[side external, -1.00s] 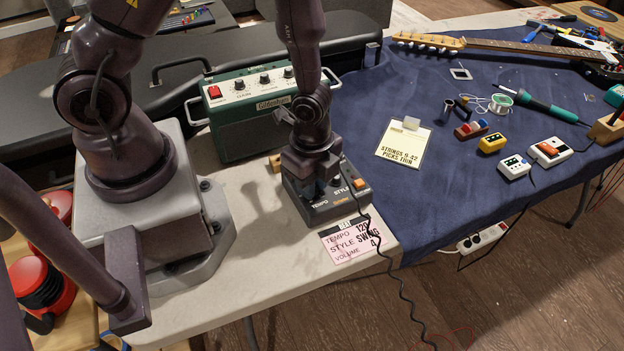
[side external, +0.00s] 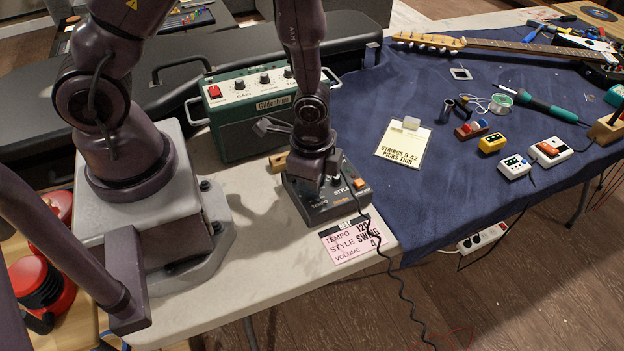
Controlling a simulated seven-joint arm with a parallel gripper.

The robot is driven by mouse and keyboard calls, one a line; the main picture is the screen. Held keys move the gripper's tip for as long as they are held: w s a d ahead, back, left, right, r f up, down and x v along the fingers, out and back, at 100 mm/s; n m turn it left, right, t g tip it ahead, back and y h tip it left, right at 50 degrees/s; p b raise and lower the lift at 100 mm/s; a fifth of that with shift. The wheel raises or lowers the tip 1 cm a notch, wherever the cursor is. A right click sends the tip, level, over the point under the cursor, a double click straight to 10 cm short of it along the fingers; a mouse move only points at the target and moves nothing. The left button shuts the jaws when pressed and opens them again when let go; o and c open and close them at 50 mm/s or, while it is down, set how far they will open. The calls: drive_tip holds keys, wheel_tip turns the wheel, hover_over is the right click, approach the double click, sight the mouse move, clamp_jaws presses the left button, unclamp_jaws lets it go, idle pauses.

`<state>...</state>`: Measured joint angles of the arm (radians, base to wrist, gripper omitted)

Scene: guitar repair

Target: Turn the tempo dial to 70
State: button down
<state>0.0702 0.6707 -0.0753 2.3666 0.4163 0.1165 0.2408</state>
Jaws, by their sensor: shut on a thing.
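The dark drum machine box (side external: 325,205) sits on the bare pale end of the table, with the labels TEMPO and STYLE and an orange button (side external: 359,184) on its top. My gripper (side external: 322,188) points down over the box and is shut on the tempo dial. The dial itself is hidden behind my fingers. A pink card (side external: 350,242) in front of the box reads TEMPO 120, STYLE SWING, VOLUME 4. The dial's setting cannot be read.
A green amplifier (side external: 250,120) stands close behind the box. A black coiled cable (side external: 381,240) runs from the box over the table edge. Pedals, a notepad (side external: 404,143), a soldering iron (side external: 537,102) and a guitar lie on the blue cloth to the right.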

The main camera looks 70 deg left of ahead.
drive_tip(key=shift+w, duration=0.1)
drive_tip(key=c, duration=1)
unclamp_jaws()
drive_tip(key=shift+r, duration=0.1)
wheel_tip(320, 180, up, 13)
